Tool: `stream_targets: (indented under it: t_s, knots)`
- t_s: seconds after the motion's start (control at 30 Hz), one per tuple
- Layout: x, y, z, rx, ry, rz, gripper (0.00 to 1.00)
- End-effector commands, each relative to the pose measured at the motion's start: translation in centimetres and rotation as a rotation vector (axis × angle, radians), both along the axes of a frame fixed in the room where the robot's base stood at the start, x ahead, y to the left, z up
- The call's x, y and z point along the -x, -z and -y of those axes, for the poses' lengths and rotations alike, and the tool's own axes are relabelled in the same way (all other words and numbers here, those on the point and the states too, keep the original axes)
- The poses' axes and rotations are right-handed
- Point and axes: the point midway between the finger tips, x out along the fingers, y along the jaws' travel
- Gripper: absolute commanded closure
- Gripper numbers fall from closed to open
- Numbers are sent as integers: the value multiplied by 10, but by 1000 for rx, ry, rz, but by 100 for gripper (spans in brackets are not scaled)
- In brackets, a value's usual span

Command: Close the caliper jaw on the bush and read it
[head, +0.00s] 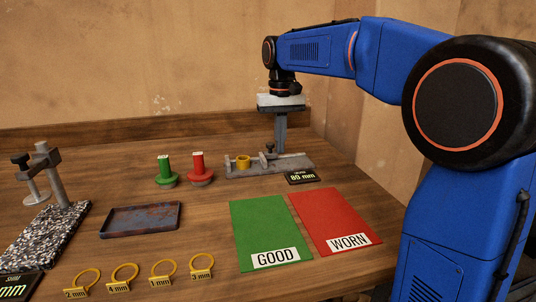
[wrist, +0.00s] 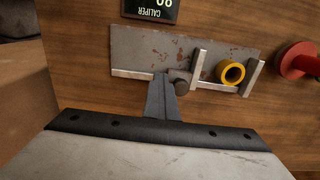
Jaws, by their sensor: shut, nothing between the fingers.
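The grey caliper (head: 290,166) lies on the bench and also shows in the wrist view (wrist: 140,50). The yellow bush (head: 243,162) stands between its two jaws. In the wrist view the bush (wrist: 231,71) is close to the fixed jaw (wrist: 253,78), with a gap to the sliding jaw (wrist: 198,72). The sliding jaw carries a dark knob (wrist: 180,83). My gripper (head: 281,150) points down, shut and empty, beside the knob on the side away from the bush; I cannot tell if they touch. The caliper display (head: 302,177) reads 80 mm.
A green plug gauge (head: 165,170) and a red one (head: 199,169) stand left of the caliper. Green GOOD (head: 262,225) and red WORN (head: 335,215) mats lie in front. A tray (head: 140,219), several yellow rings and a stand (head: 50,225) are further left.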

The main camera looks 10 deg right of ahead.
Motion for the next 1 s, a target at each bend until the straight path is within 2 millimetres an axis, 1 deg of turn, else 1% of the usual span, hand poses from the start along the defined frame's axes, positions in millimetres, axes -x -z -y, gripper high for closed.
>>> stream_targets:
  t_s: [1.0]
  knots:
    - [0,0,-25,-1,-1,0,100]
